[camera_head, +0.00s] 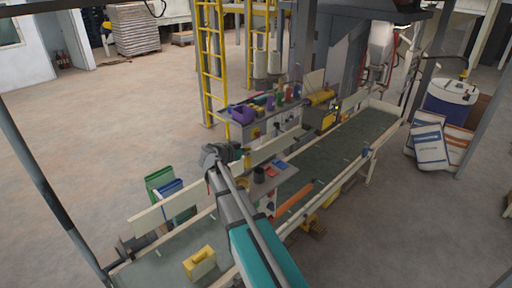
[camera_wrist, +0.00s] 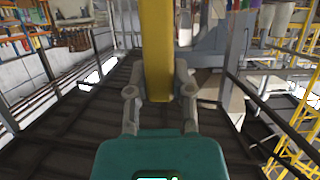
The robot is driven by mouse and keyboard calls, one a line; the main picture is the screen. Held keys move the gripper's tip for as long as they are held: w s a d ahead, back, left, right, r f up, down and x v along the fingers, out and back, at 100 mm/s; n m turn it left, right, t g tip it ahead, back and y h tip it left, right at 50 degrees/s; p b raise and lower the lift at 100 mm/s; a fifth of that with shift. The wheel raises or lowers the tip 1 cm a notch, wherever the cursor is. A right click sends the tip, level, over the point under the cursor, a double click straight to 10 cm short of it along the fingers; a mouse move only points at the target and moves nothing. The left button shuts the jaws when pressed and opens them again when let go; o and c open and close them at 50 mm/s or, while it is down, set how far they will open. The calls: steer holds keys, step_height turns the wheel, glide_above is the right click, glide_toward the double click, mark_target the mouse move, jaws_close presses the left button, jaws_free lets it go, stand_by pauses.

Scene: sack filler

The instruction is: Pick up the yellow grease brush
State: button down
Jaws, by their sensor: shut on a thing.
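The yellow grease brush (camera_wrist: 157,50) shows in the wrist view as a long yellow bar running up to the top edge. My gripper (camera_wrist: 159,82) has a finger on each side of the bar and is shut on it. The far end of the brush is cut off by the top edge, so its bristles do not show. In the head view my gripper (camera_head: 218,154) is at the end of my arm, above the conveyor and left of a small bench. The brush cannot be made out there.
A bench (camera_head: 284,173) with small coloured things stands right of my gripper. Behind it is a shelf with several coloured items. A yellow case (camera_head: 200,262) sits on the dark conveyor belt (camera_head: 345,137). Yellow ladders (camera_head: 213,70) rise behind.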

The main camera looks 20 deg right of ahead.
steer(key=s+a, duration=0.4)
steer(key=a, duration=0.7)
steer(key=shift+s, duration=0.15)
steer(key=w+a+r+n+t, duration=0.3)
steer(key=w+a+n, duration=0.2)
steer(key=w+a, duration=0.4)
steer(key=shift+w+n+t+h, duration=0.3)
steer(key=shift+w+n+t, duration=0.1)
steer(key=shift+w, duration=0.55)
